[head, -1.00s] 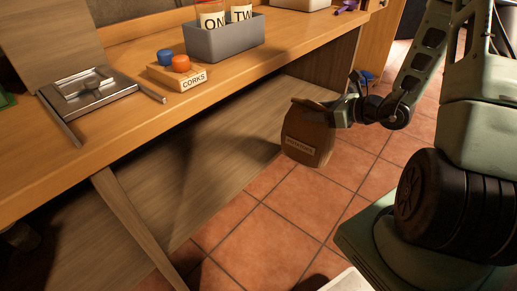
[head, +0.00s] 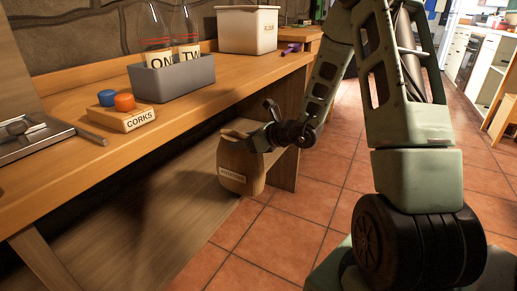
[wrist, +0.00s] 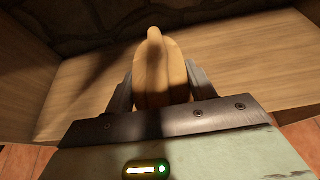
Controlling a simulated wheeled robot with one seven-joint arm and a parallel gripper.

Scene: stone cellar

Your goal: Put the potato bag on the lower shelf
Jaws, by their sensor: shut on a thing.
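The potato bag (head: 243,165) is a brown paper sack with a folded top and a pale label on its front. My gripper (head: 258,139) is shut on its upper part and holds it roughly upright. In the wrist view the bag (wrist: 158,72) sits between the two fingers, with wooden boards beyond. The lower shelf (head: 150,205) is a wide bare wooden board under the workbench. In the head view the bag overlaps the shelf's front right part. I cannot tell whether its base touches the board.
The workbench top (head: 180,112) overhangs the shelf. It carries a grey bin (head: 172,78) with bottles, a corks block (head: 122,120) and a white container (head: 247,30). An end panel (head: 288,135) closes the shelf's right. Tiled floor (head: 290,235) lies open in front.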

